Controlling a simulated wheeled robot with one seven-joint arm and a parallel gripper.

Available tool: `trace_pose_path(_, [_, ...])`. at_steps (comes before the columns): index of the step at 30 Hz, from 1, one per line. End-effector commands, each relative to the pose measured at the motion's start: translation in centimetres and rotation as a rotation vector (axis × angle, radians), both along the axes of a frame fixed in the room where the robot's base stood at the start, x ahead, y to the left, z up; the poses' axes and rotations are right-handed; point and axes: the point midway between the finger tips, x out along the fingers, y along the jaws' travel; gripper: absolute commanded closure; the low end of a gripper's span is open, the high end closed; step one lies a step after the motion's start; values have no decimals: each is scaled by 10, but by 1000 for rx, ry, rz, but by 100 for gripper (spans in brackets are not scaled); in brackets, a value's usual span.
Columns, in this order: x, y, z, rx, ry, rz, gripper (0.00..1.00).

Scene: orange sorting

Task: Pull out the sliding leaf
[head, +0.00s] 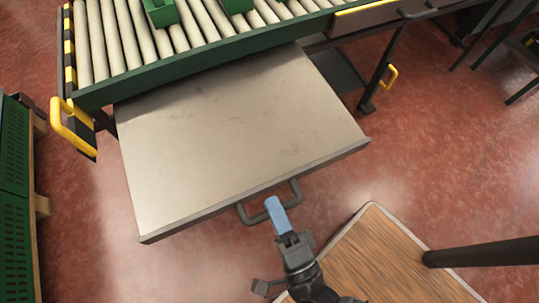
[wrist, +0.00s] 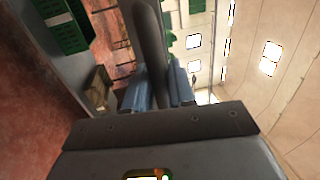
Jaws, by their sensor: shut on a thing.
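The sliding leaf (head: 230,140) is a flat beige-grey panel that sticks out from under the green-framed roller conveyor in the head view. A dark U-shaped handle (head: 252,221) is fixed to its front edge. My gripper (head: 277,212), with blue fingers, is at the middle of this handle. In the wrist view the dark handle bar (wrist: 150,35) runs between the two blue fingers of my gripper (wrist: 159,88), which is shut on it. The leaf's back edge is hidden under the conveyor.
The roller conveyor (head: 120,37) with green crates (head: 161,12) stands behind the leaf. A yellow handle (head: 72,125) is at its left corner. A green slatted crate (head: 14,160) stands at far left. A wood-topped surface (head: 385,262) lies front right. Red floor shows around the leaf.

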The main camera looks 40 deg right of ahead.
Motion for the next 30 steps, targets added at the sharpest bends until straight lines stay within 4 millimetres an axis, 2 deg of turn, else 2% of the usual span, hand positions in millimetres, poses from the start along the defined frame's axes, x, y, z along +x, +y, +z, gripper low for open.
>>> trace_pose_path(10, [-1,1,-1,1,3,1,100])
trace_pose_path(11, [-1,0,-1,1,3,1,74])
trace_pose_path(16, [-1,0,-1,0,2,1,59])
trace_pose_path(24, [-3,1,-1,1,2,0,59])
trace_pose_path(30, [-25,8,-6,-1,4,1,59])
